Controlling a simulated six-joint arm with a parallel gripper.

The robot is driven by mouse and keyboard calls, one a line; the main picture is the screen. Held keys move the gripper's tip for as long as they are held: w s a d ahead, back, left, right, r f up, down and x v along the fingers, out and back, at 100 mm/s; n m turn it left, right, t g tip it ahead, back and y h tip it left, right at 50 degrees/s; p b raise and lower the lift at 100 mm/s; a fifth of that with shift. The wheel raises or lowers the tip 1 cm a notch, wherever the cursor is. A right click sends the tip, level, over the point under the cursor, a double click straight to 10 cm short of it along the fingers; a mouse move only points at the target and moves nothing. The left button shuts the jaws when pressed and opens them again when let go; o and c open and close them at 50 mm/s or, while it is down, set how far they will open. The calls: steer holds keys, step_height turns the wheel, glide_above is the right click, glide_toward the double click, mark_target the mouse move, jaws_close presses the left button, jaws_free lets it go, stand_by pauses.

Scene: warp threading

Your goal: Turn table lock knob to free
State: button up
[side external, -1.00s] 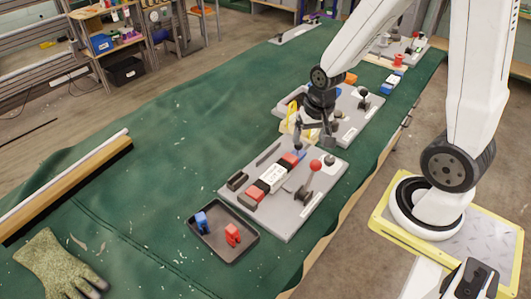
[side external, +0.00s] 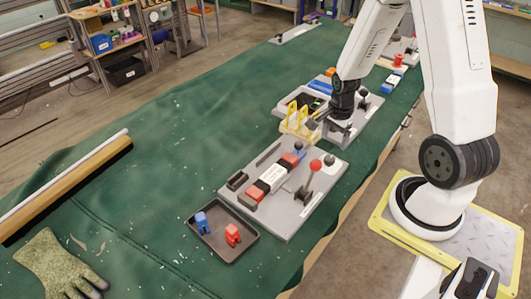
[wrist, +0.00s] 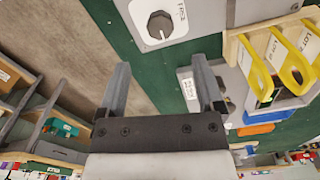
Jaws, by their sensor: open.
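In the side external view the dark knob (side external: 330,160) appears to be the one at the front plate's right corner. My gripper (wrist: 161,66) is open and empty, its two fingers apart below the knob in the wrist view. In the side external view my gripper (side external: 318,123) hangs over the second plate's near edge, behind the knob and apart from it.
The front plate (side external: 240,205) carries a red-balled lever (side external: 315,166) close to the knob. Yellow handles (side external: 297,117) stand next to my gripper, and also show in the wrist view (wrist: 291,65). A dark tray (side external: 222,249) holds a blue and a red piece.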

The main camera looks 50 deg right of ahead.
mark_target(330, 158)
steer(key=shift+f, duration=0.15)
steer(key=shift+f, duration=3.65)
jaws_close()
steer(key=shift+n, duration=0.8)
jaws_free()
